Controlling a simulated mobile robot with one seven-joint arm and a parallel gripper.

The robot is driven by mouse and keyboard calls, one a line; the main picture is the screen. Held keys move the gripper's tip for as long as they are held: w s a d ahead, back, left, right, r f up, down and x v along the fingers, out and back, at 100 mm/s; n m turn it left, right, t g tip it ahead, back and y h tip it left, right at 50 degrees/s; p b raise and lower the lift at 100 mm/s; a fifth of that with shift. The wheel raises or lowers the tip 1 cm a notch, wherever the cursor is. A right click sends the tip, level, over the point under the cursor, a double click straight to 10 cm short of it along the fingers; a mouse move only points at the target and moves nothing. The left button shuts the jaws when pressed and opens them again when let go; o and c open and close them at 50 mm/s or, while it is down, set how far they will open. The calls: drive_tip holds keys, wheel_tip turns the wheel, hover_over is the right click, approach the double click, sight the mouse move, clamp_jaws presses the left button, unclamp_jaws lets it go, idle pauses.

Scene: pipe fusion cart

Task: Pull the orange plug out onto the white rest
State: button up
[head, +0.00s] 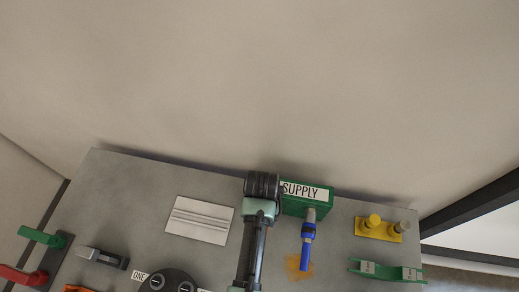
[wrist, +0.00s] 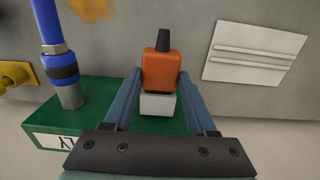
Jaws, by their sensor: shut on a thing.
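The orange plug (wrist: 162,72) sits between the two fingers of my gripper (wrist: 159,75) in the wrist view, and the gripper is shut on it. A black cable end stands out of the plug's far side. A pale grey block shows on its near side, against the green SUPPLY box (wrist: 95,120); I cannot tell whether the plug is still seated there. In the head view my gripper (head: 262,188) is beside the SUPPLY box (head: 306,208) and hides the plug. The white rest (head: 199,220), a grooved plate, lies bare to the left; it also shows in the wrist view (wrist: 254,52).
A yellow block with pegs (head: 378,228) and a green bracket (head: 386,270) are at the right. Red and green levers (head: 42,237) are at the far left.

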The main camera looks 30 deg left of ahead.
clamp_jaws()
drive_tip(key=shift+s+d+p, duration=0.3)
drive_tip(key=shift+s+p, duration=0.45)
drive_tip(key=shift+s, duration=0.2)
drive_tip(key=shift+s+d+p, duration=0.25)
drive_tip(key=shift+s+p, duration=0.5)
drive_tip(key=shift+s, duration=0.2)
drive_tip(key=shift+s+d+p, duration=0.3)
drive_tip(key=shift+s+p, duration=0.45)
drive_tip(key=shift+s, duration=0.2)
